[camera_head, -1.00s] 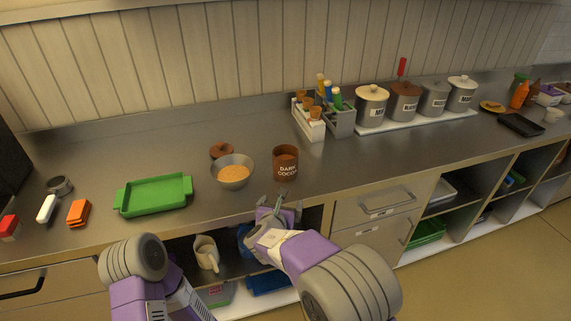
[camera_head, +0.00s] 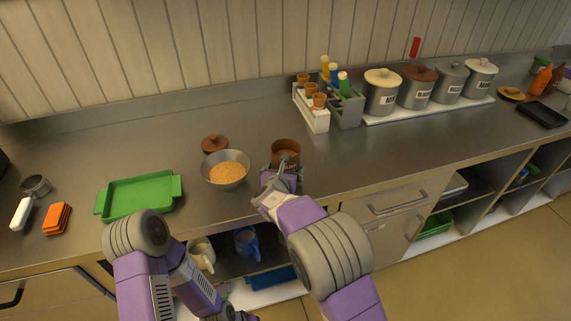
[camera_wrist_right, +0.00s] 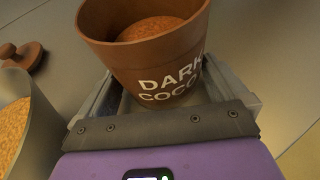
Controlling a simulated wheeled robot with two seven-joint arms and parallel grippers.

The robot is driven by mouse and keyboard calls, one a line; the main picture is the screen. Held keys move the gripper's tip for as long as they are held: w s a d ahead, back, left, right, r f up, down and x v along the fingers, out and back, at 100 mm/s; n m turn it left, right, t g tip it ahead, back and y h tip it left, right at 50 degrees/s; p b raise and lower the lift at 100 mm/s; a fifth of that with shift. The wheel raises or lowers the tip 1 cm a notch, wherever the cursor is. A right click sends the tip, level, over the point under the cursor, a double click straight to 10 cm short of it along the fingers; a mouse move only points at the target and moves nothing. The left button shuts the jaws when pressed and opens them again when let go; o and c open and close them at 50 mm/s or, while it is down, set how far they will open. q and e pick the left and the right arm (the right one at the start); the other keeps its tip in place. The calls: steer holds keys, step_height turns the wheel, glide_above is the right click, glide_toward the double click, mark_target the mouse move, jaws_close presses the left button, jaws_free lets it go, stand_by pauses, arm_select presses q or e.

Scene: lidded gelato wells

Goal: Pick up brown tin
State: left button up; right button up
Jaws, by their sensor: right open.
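The brown tin (camera_head: 286,148), labelled "DARK COCOA" in the right wrist view (camera_wrist_right: 150,55), stands upright and open on the steel counter near its front edge, with brown powder inside. My right gripper (camera_head: 284,170) is open at the tin's near side. In the right wrist view its fingers (camera_wrist_right: 178,95) reach along both sides of the tin's lower part. I cannot tell whether they touch it.
A metal bowl of orange crumbs (camera_head: 226,171) stands close to the left of the tin, with a brown lid (camera_head: 214,143) behind it. A green tray (camera_head: 139,195) lies further left. A cone rack (camera_head: 312,111) stands behind right. Counter right of the tin is clear.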

steer(key=shift+w+f, duration=0.1)
steer(key=shift+w, duration=0.25)
steer(key=shift+c, duration=0.2)
steer(key=c, duration=0.6)
